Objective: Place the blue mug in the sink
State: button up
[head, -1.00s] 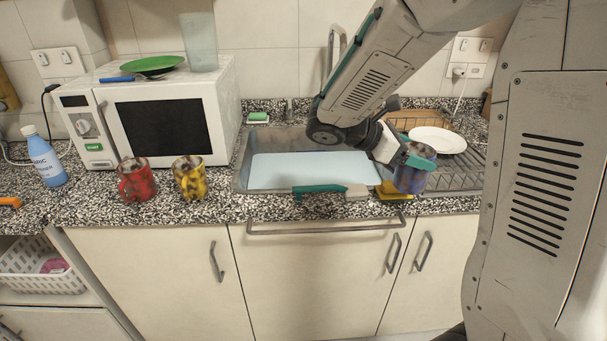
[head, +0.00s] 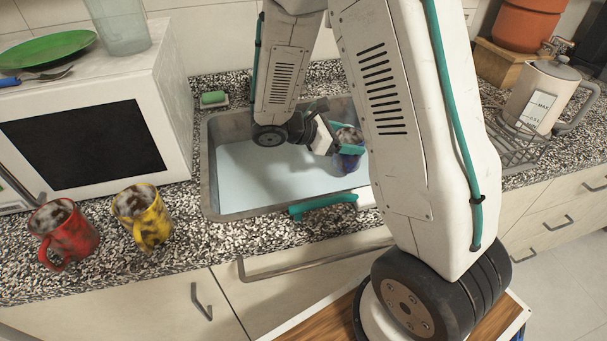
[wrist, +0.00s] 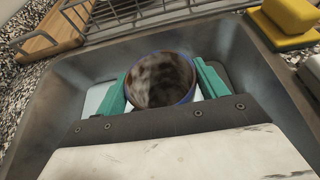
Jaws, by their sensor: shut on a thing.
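The blue mug (head: 346,163) is over the right part of the sink (head: 250,175) in the head view, with dark stains inside. My gripper (head: 344,148) is shut on it, with teal fingers on either side. In the wrist view the blue mug (wrist: 162,82) sits upright between the fingers of my gripper (wrist: 164,88), its opening facing the camera. The sink (wrist: 68,95) surrounds it there, and the mug appears within the basin's outline. Its base is hidden, so I cannot tell whether it touches the sink bottom.
A red mug (head: 65,235) and a yellow mug (head: 143,218) stand on the counter left of the sink. A wire rack (wrist: 150,18) and yellow sponge (wrist: 291,14) border the basin. A kettle (head: 540,95) stands right.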

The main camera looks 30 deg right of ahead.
aim_at(344, 167)
notch_tip(344, 167, down, 10)
jog(key=shift+r, duration=0.15)
dwell(0.3)
jog(key=o, duration=1.2)
jog(key=shift+c, duration=0.2)
